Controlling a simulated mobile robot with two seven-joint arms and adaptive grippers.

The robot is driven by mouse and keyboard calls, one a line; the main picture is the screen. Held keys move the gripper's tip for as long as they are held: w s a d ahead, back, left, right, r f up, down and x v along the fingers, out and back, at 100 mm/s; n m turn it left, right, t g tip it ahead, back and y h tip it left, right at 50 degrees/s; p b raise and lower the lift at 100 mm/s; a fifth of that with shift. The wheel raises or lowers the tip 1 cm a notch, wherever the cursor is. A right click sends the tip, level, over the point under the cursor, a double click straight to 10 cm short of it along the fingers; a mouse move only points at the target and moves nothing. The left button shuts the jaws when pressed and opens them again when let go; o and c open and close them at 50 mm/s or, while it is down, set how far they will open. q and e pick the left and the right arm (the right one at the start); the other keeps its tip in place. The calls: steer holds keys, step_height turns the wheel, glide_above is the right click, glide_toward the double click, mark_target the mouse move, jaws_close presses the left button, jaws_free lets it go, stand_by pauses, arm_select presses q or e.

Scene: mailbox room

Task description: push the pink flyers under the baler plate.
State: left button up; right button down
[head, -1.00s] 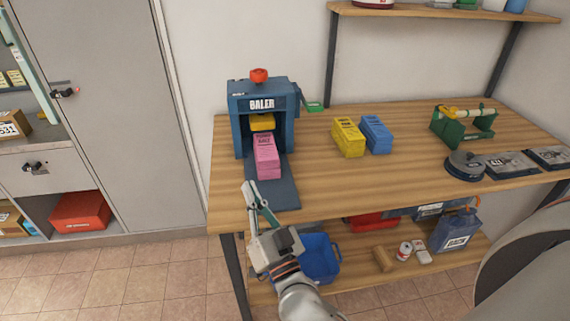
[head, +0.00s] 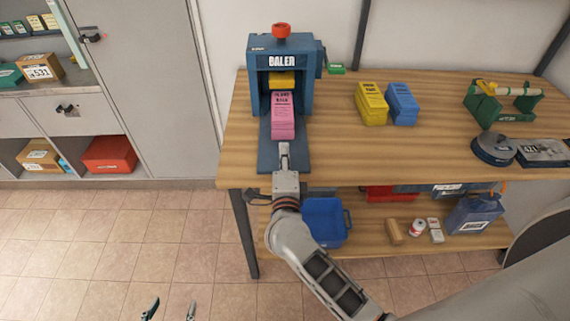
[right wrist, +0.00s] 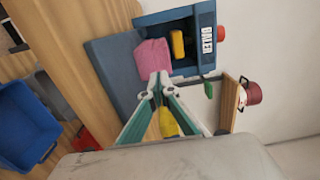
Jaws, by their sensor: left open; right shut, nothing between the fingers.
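The pink flyers (head: 283,120) lie in a stack on the blue tongue (head: 266,157) of the baler (head: 306,95). Their far end is at the baler's mouth, just below the yellow plate (head: 282,79); whether any part is under it is hard to tell. My right gripper (head: 284,150) is shut and empty, pointing at the stack's near end, touching or very close to it. In the right wrist view its fingertips (right wrist: 158,78) meet beside the pink flyers (right wrist: 152,57). My left gripper (head: 170,309) is open and empty at the bottom edge, over the floor.
A yellow bundle (head: 372,104) and a blue bundle (head: 403,105) stand right of the baler. A green dispenser (head: 503,103) and dark discs stand farther right. A blue bin (head: 324,222) sits below the tabletop. The wood between is clear.

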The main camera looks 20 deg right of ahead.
mark_target(283, 126)
steer(key=b+x, duration=0.2)
steer(key=x, duration=0.4)
steer(key=shift+f, duration=0.2)
steer(key=shift+w+d+r+b, duration=0.1)
steer(key=shift+w+d+b, duration=0.1)
steer(key=shift+w+b, duration=0.35)
arm_select(q)
step_height(283, 126, down, 4)
steer(key=shift+s+a+r, duration=0.1)
steer(key=shift+s+a, duration=0.05)
arm_select(e)
steer(key=shift+w, duration=0.15)
arm_select(q)
steer(key=shift+r, duration=0.15)
arm_select(e)
steer(key=shift+w+d+r, duration=0.1)
steer(key=shift+w, duration=0.2)
steer(key=p+x, duration=0.1)
steer(key=x, duration=0.5)
steer(key=shift+w, duration=0.1)
steer(key=shift+w+d, duration=0.2)
steer(key=shift+w, duration=0.35)
arm_select(q)
steer(key=shift+r, duration=0.4)
steer(key=shift+f, duration=0.1)
